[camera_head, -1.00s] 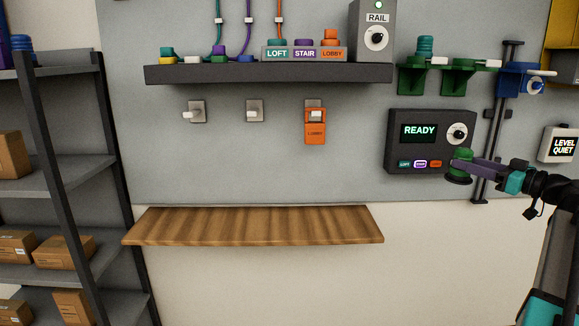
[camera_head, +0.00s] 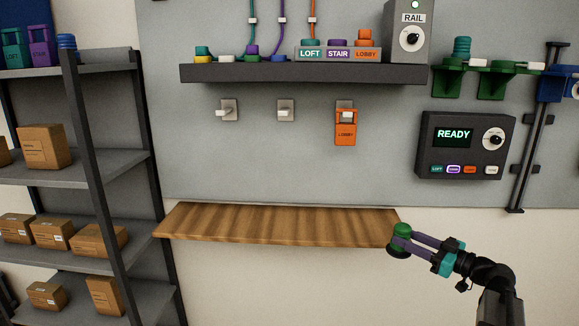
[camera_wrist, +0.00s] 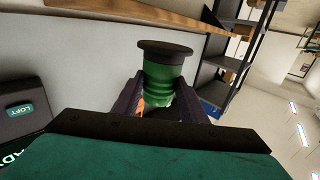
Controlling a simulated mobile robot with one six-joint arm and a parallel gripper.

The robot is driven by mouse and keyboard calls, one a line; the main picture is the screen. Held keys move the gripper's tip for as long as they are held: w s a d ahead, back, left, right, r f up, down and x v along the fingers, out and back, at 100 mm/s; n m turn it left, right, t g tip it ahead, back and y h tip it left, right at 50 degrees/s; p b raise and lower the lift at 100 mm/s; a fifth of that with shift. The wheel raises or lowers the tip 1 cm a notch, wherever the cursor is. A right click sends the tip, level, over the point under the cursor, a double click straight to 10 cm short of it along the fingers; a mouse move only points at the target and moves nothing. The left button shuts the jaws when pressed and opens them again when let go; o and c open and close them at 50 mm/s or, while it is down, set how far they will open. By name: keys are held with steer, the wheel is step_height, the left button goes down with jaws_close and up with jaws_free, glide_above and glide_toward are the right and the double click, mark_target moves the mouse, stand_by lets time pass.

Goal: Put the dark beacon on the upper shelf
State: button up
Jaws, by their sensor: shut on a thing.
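My gripper (camera_head: 404,238) is shut on a green ribbed beacon with a dark disc at one end (camera_head: 401,230). The beacon also shows between the purple fingers in the wrist view (camera_wrist: 163,76), its dark disc toward the top of that picture. In the head view it appears against the right end of the wooden shelf (camera_head: 270,224); I cannot tell the gap between them. The dark upper shelf (camera_head: 300,76) is on the wall above, up and left of my gripper. It bears several coloured pieces at left and a LOFT, STAIR, LOBBY block (camera_head: 338,54).
A RAIL box (camera_head: 411,35) stands at the upper shelf's right end. Switches (camera_head: 286,110) and an orange LOBBY tag (camera_head: 345,132) are below it. A READY panel (camera_head: 463,150) and green brackets (camera_head: 492,85) are at right. A rack with cartons (camera_head: 45,147) stands left. The wooden shelf looks bare.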

steer(key=s+a+f+n+g+y, duration=0.1)
steer(key=s+a+f, duration=0.1)
steer(key=a+f, duration=0.4)
steer(key=s+a+f+n+g+y, duration=0.1)
steer(key=s+a+f, duration=0.2)
steer(key=a+f, duration=0.4)
steer(key=a, duration=0.5)
steer(key=shift+s+f+g, duration=0.3)
steer(key=shift+s, duration=0.05)
steer(key=shift+d, duration=0.1)
